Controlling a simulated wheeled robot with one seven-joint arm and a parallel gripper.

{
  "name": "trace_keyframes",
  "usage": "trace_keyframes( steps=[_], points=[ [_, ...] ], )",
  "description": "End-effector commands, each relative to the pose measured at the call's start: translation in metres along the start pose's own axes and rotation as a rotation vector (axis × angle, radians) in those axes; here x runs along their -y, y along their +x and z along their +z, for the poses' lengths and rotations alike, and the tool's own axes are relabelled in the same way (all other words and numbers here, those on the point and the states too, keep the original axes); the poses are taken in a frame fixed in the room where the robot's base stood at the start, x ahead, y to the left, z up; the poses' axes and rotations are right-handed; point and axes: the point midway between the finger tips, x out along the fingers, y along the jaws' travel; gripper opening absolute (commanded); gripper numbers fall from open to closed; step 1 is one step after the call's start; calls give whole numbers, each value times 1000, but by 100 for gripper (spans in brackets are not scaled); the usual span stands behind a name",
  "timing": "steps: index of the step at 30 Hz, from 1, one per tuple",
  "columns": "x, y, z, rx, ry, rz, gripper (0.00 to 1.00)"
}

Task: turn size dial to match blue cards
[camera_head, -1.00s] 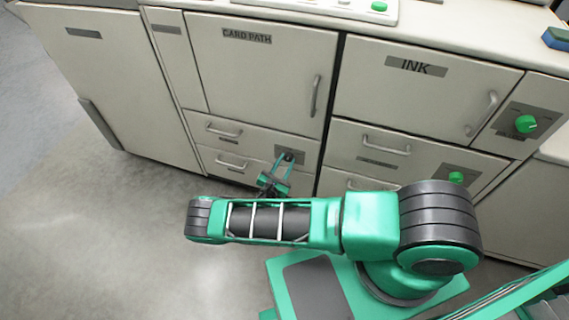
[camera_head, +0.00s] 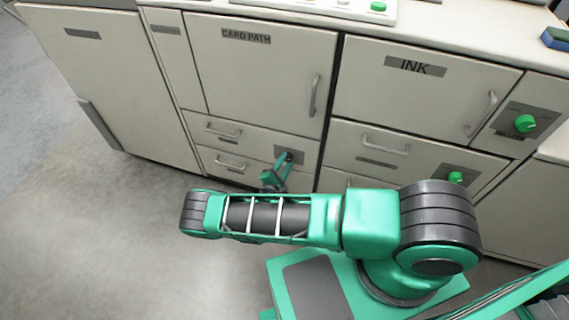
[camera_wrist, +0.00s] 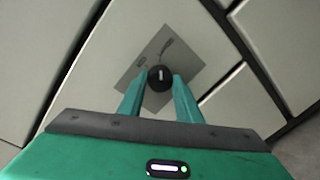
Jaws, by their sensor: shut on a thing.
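A dark round dial (camera_wrist: 160,76) with a pale mark sits on a grey plate (camera_wrist: 148,58) on the machine front in the wrist view. My gripper (camera_wrist: 159,80) has its two green fingers on either side of the dial, shut on it. In the head view my gripper (camera_head: 289,158) is at the same grey plate, low on the machine under the CARD PATH door, and hides most of the dial. The plate's small lettering cannot be read. Blue cards (camera_head: 554,38) seem to lie on the counter at the far right, in a small stack with green.
The CARD PATH door (camera_head: 262,75) and the INK door (camera_head: 425,88) are closed. Two green knobs (camera_head: 525,123) (camera_head: 456,177) are on the right panels. The floor (camera_head: 90,240) at left is clear.

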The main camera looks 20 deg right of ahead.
Motion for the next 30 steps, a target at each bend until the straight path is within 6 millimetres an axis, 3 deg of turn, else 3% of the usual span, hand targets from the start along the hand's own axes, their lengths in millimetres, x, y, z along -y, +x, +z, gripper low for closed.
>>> trace_keyframes(
  steps=[19,20,22,30],
  points=[
    [2,0,1,-4,50,-4,9],
    [2,0,1,-3,50,-4,36],
    [2,0,1,-4,50,-4,50],
    [1,0,0,-4,50,-2,50]
  ],
)
